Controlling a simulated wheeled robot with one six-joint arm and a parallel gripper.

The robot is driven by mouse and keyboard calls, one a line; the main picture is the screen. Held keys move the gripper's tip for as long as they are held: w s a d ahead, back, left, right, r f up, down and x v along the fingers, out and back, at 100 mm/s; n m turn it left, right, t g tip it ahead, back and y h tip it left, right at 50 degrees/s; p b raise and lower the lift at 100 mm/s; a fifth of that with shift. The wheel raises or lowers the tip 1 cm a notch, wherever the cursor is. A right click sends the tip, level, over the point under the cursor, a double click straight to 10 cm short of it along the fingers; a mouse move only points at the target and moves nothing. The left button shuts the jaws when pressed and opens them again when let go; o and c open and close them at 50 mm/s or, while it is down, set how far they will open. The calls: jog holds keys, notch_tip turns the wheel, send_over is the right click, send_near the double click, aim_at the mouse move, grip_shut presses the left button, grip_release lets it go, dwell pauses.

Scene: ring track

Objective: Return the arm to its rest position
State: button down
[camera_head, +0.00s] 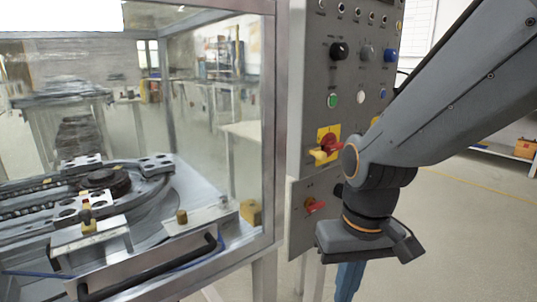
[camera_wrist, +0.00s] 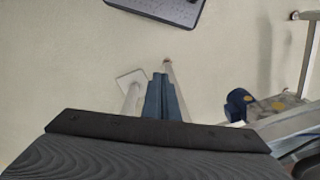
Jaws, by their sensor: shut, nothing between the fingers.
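My arm (camera_head: 440,105) reaches in from the upper right in the head view and bends down at a dark wrist. My gripper (camera_head: 347,288) hangs below the wrist, with its blue fingers pointing down and cut off by the lower frame edge. In the wrist view my gripper (camera_wrist: 161,76) shows two blue fingers closed together with nothing between them, above bare floor. The wrist is in front of the grey control panel (camera_head: 312,105), to its right in the picture. I cannot tell the exact gap between them.
The panel carries a red-and-yellow switch (camera_head: 327,145), a lower red switch (camera_head: 315,205) and several knobs. A glazed machine enclosure (camera_head: 268,120) with a black handle (camera_head: 150,268) stands at left. Open floor (camera_head: 470,225) lies to the right, with a low shelf (camera_head: 500,152) farther back.

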jog(key=s+d+r+m+p, duration=0.1)
jog(key=d+r+p, duration=0.5)
jog(key=p, duration=0.7)
jog(key=shift+s+r+m+h, duration=0.25)
jog(key=shift+r+m+h, duration=0.05)
jog(key=shift+r, duration=0.45)
dwell(1.1)
